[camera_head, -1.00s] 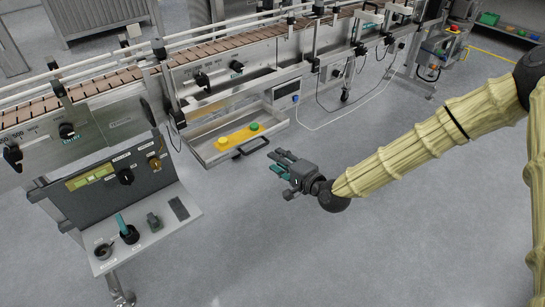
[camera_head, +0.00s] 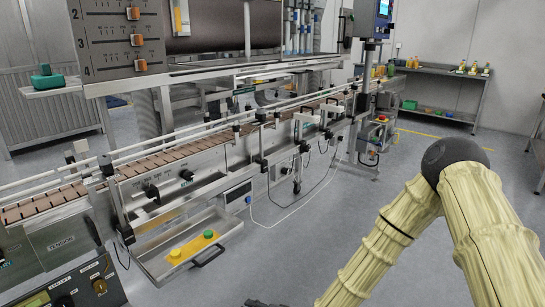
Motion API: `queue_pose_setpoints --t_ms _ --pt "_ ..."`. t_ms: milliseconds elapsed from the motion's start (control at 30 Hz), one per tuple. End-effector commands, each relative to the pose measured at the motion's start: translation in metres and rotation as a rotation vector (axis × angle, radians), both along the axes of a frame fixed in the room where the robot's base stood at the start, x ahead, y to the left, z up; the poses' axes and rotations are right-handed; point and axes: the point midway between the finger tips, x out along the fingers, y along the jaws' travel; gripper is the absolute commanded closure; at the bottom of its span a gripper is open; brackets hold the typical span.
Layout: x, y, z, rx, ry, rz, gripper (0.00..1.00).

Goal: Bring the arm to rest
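My arm, in a pale yellow ribbed sleeve (camera_head: 385,240), is on the right of the head view. It bends at a dark round joint and runs down and left out of the bottom edge. Only a small dark piece of my gripper (camera_head: 262,303) shows at the bottom edge. Its fingers are cut off, so whether it is open or shut does not show. Nothing is seen touching the visible part of the arm.
A conveyor line (camera_head: 150,165) crosses from the left to the back. Below it is an open drawer with a yellow button box (camera_head: 193,250). A control panel (camera_head: 75,285) is at lower left. A shelf (camera_head: 440,90) stands far right. Grey floor (camera_head: 300,240) is clear between.

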Motion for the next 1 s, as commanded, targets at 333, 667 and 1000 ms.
queue_pose_setpoints --t_ms 333,667,1000 --pt "-0.132 -0.102 -0.118 -0.438 0.165 0.145 0.68" --pt "-0.255 -0.214 -0.164 -0.792 0.333 0.337 0.68" --pt "-0.334 -0.294 -0.162 -1.004 0.464 0.491 0.68"
